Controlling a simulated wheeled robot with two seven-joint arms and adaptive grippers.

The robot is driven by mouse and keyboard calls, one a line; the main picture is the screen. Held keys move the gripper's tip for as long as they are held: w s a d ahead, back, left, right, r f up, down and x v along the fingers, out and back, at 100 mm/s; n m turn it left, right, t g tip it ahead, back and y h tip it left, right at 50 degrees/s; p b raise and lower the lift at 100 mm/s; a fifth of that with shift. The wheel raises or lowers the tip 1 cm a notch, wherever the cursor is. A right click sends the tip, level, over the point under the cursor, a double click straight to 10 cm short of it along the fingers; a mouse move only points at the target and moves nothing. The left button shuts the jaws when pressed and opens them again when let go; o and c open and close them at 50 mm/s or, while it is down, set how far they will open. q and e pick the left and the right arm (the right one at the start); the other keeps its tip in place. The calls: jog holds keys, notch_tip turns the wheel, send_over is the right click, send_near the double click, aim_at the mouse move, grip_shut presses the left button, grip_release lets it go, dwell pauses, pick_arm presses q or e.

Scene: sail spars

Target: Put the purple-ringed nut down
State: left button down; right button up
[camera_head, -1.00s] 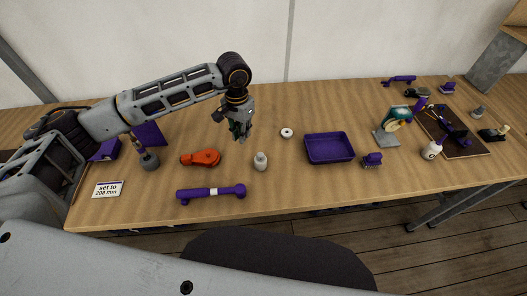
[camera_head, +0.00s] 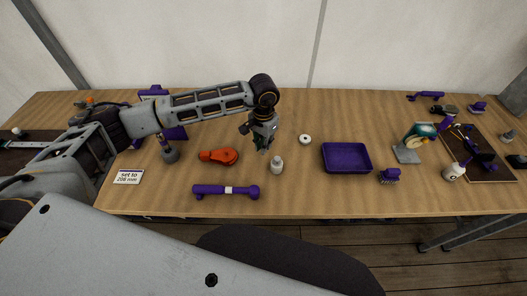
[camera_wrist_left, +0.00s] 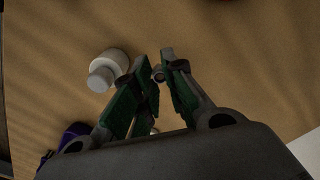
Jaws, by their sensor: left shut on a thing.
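My left gripper (camera_head: 264,147) hangs above the table, just behind and left of a small white bottle (camera_head: 277,165). In the left wrist view its green-padded fingers (camera_wrist_left: 161,80) are closed on a small grey piece (camera_wrist_left: 158,74) at the tips, which I take to be the nut. Its purple ring is not visible there, and the fingers hide most of it. The bottle (camera_wrist_left: 108,70) stands upright beside the fingers in that view, apart from them. My right gripper is not in view.
A white ring (camera_head: 305,139) and a purple tray (camera_head: 346,158) lie to the right. An orange tool (camera_head: 218,156) lies left, and a purple bar (camera_head: 226,191) in front. A card (camera_head: 128,177) reads "set to 208 mm". Bare wood lies behind the gripper.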

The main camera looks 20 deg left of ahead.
aim_at(263, 158)
pick_arm(q)
jog(key=shift+f, duration=0.6)
jog(key=shift+f+p, duration=0.55)
jog(key=shift+f, duration=1.35)
jog(key=shift+f, duration=0.15)
jog(key=c, duration=1.5)
grip_release()
